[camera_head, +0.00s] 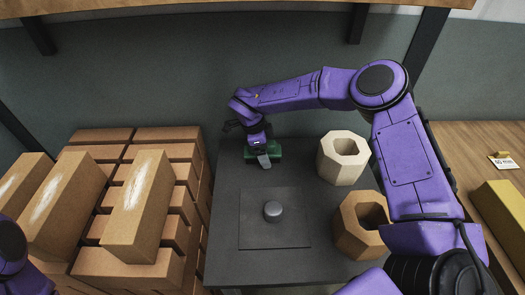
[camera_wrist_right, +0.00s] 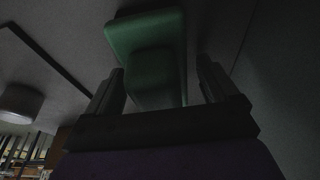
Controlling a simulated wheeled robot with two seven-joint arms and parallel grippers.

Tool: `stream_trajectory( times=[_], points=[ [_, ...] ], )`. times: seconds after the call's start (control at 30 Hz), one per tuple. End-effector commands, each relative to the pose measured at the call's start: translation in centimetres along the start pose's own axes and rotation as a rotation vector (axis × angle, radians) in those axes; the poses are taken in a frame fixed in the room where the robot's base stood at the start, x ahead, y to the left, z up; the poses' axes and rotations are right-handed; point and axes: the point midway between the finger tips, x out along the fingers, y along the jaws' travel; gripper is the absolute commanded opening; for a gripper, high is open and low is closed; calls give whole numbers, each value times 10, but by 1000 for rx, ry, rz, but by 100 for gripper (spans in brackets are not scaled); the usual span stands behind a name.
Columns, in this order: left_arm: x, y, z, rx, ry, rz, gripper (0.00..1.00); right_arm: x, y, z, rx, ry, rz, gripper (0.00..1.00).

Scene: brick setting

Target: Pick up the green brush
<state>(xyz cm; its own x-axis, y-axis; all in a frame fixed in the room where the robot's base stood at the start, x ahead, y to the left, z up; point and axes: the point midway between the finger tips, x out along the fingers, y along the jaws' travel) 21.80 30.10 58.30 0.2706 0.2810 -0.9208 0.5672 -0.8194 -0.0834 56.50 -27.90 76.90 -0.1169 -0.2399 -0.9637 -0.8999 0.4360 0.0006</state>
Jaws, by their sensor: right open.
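The green brush (camera_head: 277,151) lies on the dark grey table (camera_head: 225,222) near its back edge. My right gripper (camera_head: 262,157) reaches down over it from above in the head view and covers part of it. In the right wrist view the green brush (camera_wrist_right: 147,45) shows between and beyond the two dark fingers of my right gripper (camera_wrist_right: 158,88). The fingers are apart, with a gap visible on each side of the brush's narrower part. My left gripper is not in view; only a purple part of my left arm shows at the lower left.
A cream hexagonal holder (camera_head: 329,166) and a brown one (camera_head: 346,232) stand at the table's right. A square plate with a round grey knob (camera_head: 273,209) lies in the middle. Stacked bricks (camera_head: 133,225) fill the left. A wooden surface with a yellow block (camera_head: 503,215) is at right.

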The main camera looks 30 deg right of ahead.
Motion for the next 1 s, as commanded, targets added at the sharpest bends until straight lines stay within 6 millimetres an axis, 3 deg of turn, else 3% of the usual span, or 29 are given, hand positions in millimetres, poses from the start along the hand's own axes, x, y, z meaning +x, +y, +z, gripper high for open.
stream_trajectory(
  times=[0.13,0.17,0.33,0.67,0.87,1.0],
  points=[
    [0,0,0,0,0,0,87,0,0,0,0,0,-1,87],
    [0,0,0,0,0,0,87,0,0,0,0,0,-1,81],
    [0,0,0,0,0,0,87,-1,0,0,-1,0,-1,26],
    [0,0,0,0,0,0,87,-4,-1,0,-1,-1,-3,26],
    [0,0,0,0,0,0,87,-32,-1,-7,1,-3,-5,26],
    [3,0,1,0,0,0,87,-60,25,-18,-4,-4,-6,26]
  ],
)
